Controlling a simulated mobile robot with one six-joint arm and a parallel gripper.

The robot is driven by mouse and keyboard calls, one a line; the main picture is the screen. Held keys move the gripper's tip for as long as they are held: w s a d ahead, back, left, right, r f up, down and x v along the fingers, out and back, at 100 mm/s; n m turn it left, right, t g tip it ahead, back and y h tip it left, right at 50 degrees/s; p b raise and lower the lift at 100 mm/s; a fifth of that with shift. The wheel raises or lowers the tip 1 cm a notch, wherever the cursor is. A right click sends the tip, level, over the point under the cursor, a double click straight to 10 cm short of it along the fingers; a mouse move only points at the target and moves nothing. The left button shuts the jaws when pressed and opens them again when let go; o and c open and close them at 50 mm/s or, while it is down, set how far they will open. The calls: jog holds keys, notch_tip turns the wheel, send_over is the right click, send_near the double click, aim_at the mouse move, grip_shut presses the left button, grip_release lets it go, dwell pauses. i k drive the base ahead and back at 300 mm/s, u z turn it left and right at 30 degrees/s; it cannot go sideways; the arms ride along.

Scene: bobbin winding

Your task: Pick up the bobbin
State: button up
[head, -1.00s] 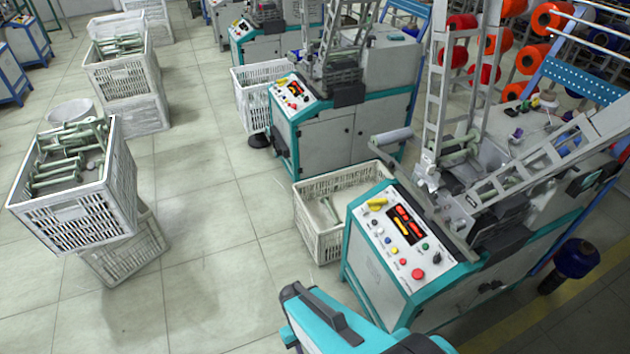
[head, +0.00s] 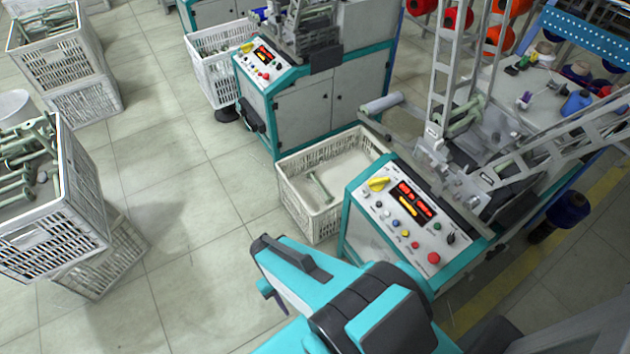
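A single pale green bobbin (head: 322,188) lies tilted in the white slatted crate (head: 311,222) beside the nearest winding machine. Several more pale green bobbins (head: 28,150) lie in the stacked white crate (head: 55,245) at the left edge. Pale green bobbins (head: 465,118) also show in the upright rack of the nearest machine. My teal arm reaches in from the bottom, in front of the machine and below the crate. No gripper fingers can be made out, so whether they hold anything is hidden.
The winding machine's panel (head: 408,222) with buttons and a red display stands right of the crate. A second machine (head: 312,110) stands behind it. Another crate stack (head: 62,70) is at the upper left. The tiled floor (head: 190,190) between is clear.

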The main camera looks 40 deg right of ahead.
aim_at(310, 175)
jog(key=u, duration=0.05)
jog(key=i, duration=3.55)
jog(key=u, duration=2.35)
jog(key=k, duration=0.15)
jog(key=z, duration=4)
